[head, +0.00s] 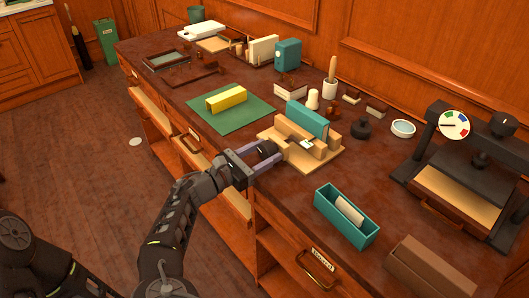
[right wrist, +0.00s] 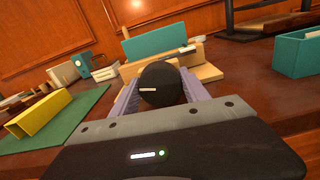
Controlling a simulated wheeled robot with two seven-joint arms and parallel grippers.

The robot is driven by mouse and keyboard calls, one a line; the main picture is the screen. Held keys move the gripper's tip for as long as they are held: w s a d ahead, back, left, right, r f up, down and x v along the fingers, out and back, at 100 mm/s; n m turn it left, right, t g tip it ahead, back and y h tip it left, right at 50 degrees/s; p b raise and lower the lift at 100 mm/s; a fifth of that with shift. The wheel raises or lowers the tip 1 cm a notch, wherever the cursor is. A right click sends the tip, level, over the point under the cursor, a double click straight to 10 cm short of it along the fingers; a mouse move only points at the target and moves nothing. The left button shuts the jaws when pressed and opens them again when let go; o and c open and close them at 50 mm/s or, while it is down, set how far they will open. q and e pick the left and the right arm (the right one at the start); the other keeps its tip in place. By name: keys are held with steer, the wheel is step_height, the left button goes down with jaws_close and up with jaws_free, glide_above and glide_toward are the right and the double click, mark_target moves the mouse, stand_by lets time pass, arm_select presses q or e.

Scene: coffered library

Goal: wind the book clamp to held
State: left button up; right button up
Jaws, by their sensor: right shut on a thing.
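The book clamp (head: 334,152) is a light wooden base with wooden jaws on the worktop. A teal book (head: 308,122) stands upright between the jaws; it also shows in the right wrist view (right wrist: 155,42). A small pale plate with a dark mark sits on top of the clamp; I cannot read it. My right gripper (head: 265,158) is at the clamp's near left end. Its purple fingers are shut on the round black knob (right wrist: 160,84), which has a white mark on its face. The knob's shaft is hidden. My left gripper is out of view.
A teal open box (head: 325,207) stands to the near right. A black press with a coloured dial (head: 453,124) stands at right. Jars and small blocks stand behind.

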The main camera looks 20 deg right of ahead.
steer(key=c, duration=0.4)
steer(key=shift+m+b, duration=0.3)
steer(key=shift+m, duration=0.2)
steer(key=m+b, duration=0.1)
steer(key=m, duration=0.2)
steer(key=shift+f+b, duration=0.1)
steer(key=shift+b, duration=0.25)
steer(key=shift+m+b, duration=0.65)
steer(key=shift+m, duration=0.85)
steer(key=o, duration=1.4)
